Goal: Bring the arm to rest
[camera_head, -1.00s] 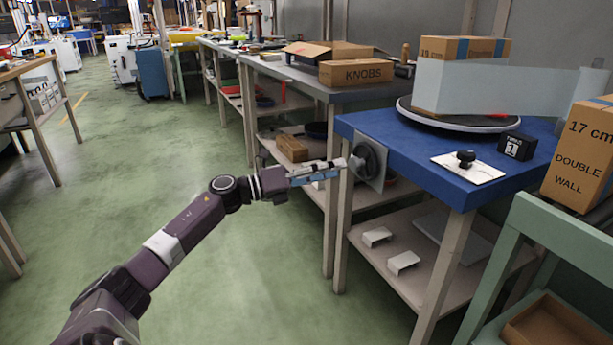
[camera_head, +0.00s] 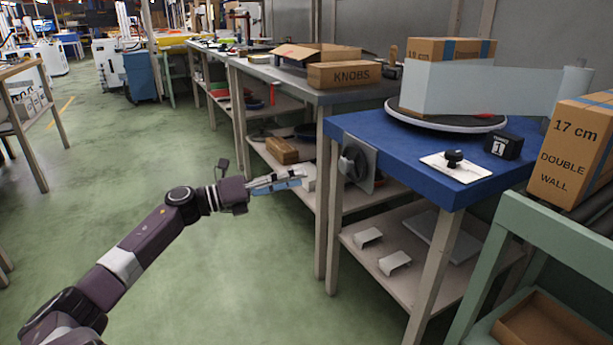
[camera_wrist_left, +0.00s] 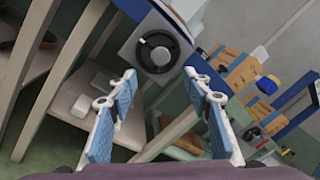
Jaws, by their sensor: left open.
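My left arm reaches in from the lower left of the head view. Its gripper (camera_head: 284,181) is open and empty, in the air over the aisle to the left of the blue table (camera_head: 398,160). In the left wrist view its two blue-padded fingers (camera_wrist_left: 160,108) stand apart with nothing between them. A black handwheel (camera_head: 352,164) on a grey plate is fixed to the table's end; it also shows beyond the fingers in the left wrist view (camera_wrist_left: 158,52). The gripper is apart from the handwheel. My right gripper is not in view.
A wrapped carton stands on a turntable (camera_head: 446,120) on the blue table. A black knob on a white plate (camera_head: 470,172) lies near its front edge. A green stand (camera_head: 540,235) with a carton (camera_head: 572,150) is at right.

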